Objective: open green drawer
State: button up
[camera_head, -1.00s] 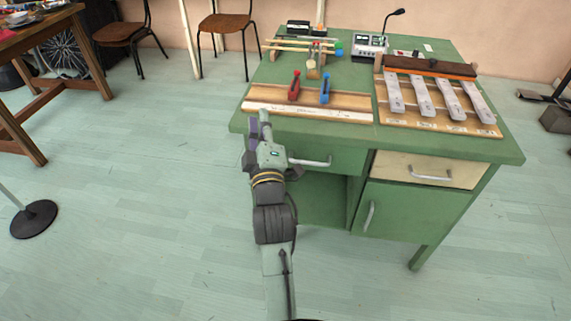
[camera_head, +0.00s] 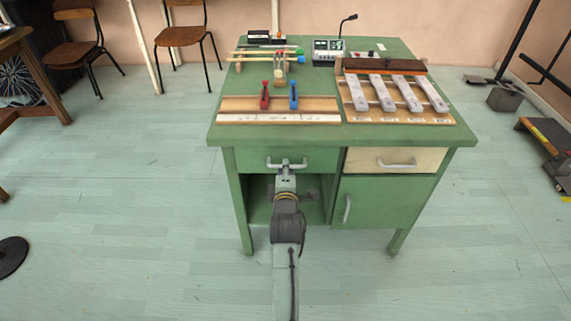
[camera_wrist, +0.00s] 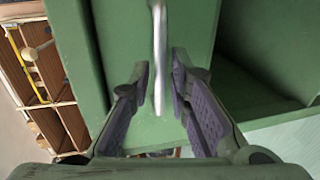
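The green drawer (camera_head: 255,159) is in the upper left of the green desk, and its front looks flush with the desk. Its silver bar handle (camera_head: 300,167) is on the drawer front. My gripper (camera_head: 286,163) is at the handle in the head view. In the wrist view, the handle (camera_wrist: 160,70) runs between the two purple-padded fingers of my gripper (camera_wrist: 165,95). The fingers are apart, with a gap on both sides of the bar. I cannot see any finger touching it.
A cream drawer (camera_head: 395,160) is to the right, above a green cabinet door (camera_head: 375,203). An open shelf space lies below the green drawer. The desktop (camera_head: 350,132) holds metal bars (camera_head: 405,92), red and blue clamps and a small mixer. The floor in front is clear.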

jog(key=shift+x, duration=0.9)
jog(key=shift+c, duration=0.3)
grip_shut()
